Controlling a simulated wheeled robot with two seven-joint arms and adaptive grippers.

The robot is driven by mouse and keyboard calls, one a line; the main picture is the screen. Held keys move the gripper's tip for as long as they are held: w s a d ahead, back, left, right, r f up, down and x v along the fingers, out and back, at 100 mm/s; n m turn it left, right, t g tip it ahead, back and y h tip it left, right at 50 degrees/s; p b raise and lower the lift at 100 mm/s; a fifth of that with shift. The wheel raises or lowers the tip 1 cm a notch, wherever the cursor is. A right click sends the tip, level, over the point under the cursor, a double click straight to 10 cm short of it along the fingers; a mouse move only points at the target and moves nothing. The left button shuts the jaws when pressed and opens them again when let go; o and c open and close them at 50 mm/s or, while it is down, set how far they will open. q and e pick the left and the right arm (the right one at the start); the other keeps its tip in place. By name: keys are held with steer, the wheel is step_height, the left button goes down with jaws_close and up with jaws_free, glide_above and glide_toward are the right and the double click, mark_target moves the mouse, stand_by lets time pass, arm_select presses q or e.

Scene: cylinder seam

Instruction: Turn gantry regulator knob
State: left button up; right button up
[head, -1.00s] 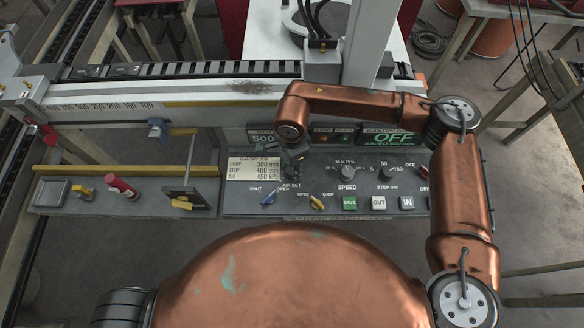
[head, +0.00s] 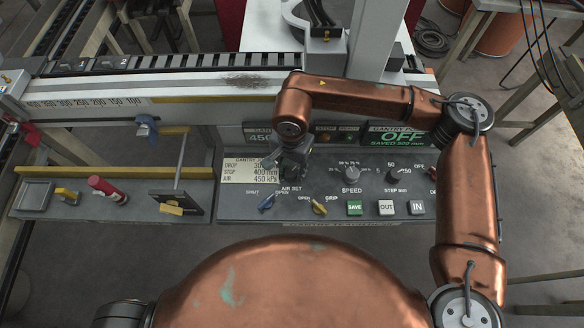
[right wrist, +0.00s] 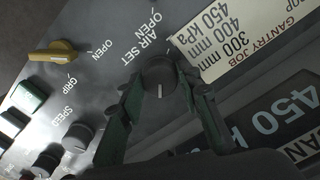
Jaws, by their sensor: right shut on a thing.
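The regulator knob (right wrist: 159,76) is dark and round with a pale pointer line, beside the "AIR SET" label in the right wrist view. My right gripper (right wrist: 158,88) has its green fingers on either side of it, shut on the knob. In the head view my right gripper (head: 291,170) reaches down to the panel and hides the knob. The display (right wrist: 285,112) reads 450 kPa. The job card (head: 246,170) lists drop 300 mm, stop 400 mm and air 450 kPa. My left gripper is not in view.
A red cylinder (head: 104,187) lies on the left shelf.

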mark_target(292, 171)
stand_by(0.4)
steer(key=o, duration=1.2)
steer(key=shift+c, duration=0.2)
steer(key=shift+r, duration=0.1)
step_height(292, 171, up, 12)
